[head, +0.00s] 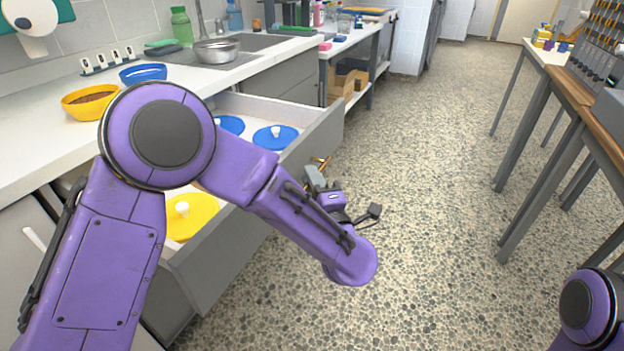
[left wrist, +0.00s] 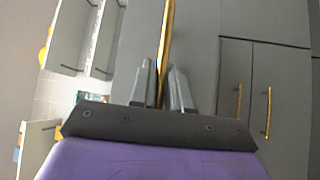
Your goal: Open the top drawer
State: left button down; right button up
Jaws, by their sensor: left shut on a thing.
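The top drawer (head: 228,258) under the counter is pulled well out, and its inside shows. Blue lids (head: 275,137) and a yellow lid (head: 190,215) with pale knobs lie in it. My left gripper (head: 316,172) is at the outer side of the drawer front, beside its gold handle (head: 322,162). In the left wrist view the two fingers (left wrist: 163,88) are shut on the gold bar handle (left wrist: 168,30), one on each side. My left arm hides part of the drawer. Of my right arm only a purple link shows at the lower right; its gripper is out of view.
The counter (head: 40,150) holds a yellow bowl (head: 90,101), a blue bowl (head: 143,73) and a metal pan (head: 216,50) by the sink. Tables (head: 570,88) stand along the right. The speckled floor (head: 420,170) between is clear.

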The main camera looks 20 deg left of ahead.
pick_arm(q)
jog(key=c, duration=1.2)
grip_release()
jog(key=v, duration=1)
jog(key=shift+s+d, duration=0.2)
jog(key=shift+s, duration=0.05)
jog(key=shift+f, duration=0.15)
